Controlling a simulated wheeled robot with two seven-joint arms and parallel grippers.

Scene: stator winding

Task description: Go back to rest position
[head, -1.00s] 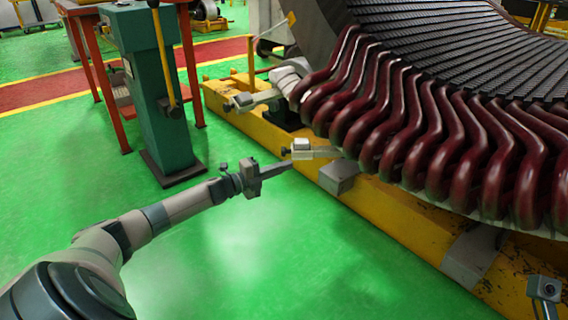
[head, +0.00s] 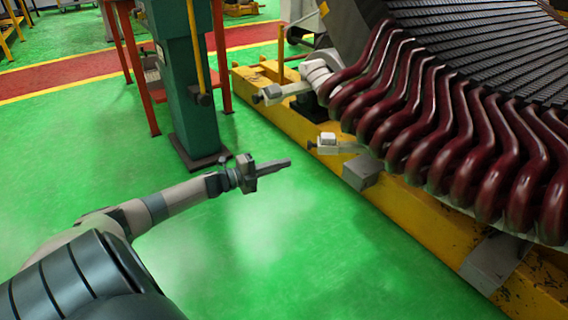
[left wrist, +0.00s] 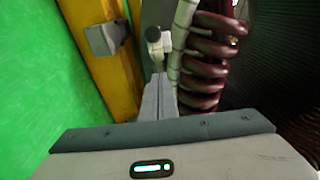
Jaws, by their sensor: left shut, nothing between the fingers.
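My left gripper (head: 284,163) reaches in from the left in the head view. Its fingers are together with nothing between them, over the green floor and short of the yellow frame. In the left wrist view the shut fingers (left wrist: 158,100) point up the picture toward a white-grey bracket. The stator (head: 470,90) with its dark red winding ends (head: 400,110) stands on the right in the head view; the windings also show in the left wrist view (left wrist: 205,65). My right gripper is not in view.
The yellow base frame (head: 420,230) runs diagonally below the stator, with a grey block (head: 361,172) and small clamps (head: 335,145) sticking out. A green column (head: 188,80) and red table legs stand at the back left. Green floor (head: 290,260) is open below my left arm.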

